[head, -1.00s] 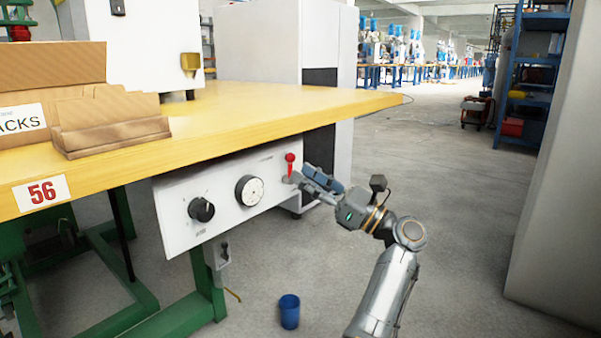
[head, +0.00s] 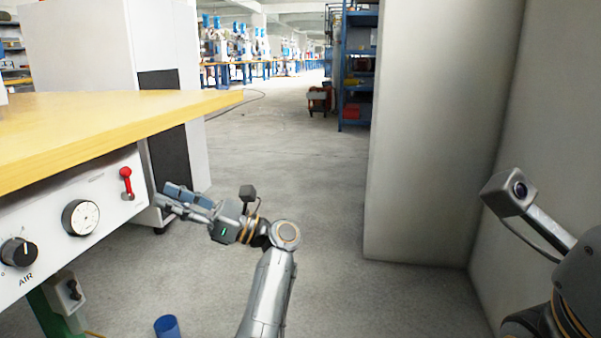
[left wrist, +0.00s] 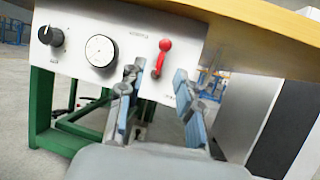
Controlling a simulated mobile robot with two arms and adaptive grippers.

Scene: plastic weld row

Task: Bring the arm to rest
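The red toggle lever (head: 126,183) stands on the white control panel (head: 52,215) under the yellow bench, its knob uppermost. It also shows in the left wrist view (left wrist: 161,58), above the gap between my fingers. My left gripper (head: 168,197) is just right of the panel, apart from the lever. In the left wrist view my left gripper (left wrist: 158,98) has its two blue-padded fingers spread, with nothing between them. My right arm comes in at the right edge of the head view; its fingers are out of the picture.
The yellow bench top (head: 110,115) juts in from the left. A blue cup (head: 167,326) stands on the floor below it. A pale wall or cabinet (head: 425,140) closes off the right, near my right arm. Grey floor (head: 290,150) lies open ahead.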

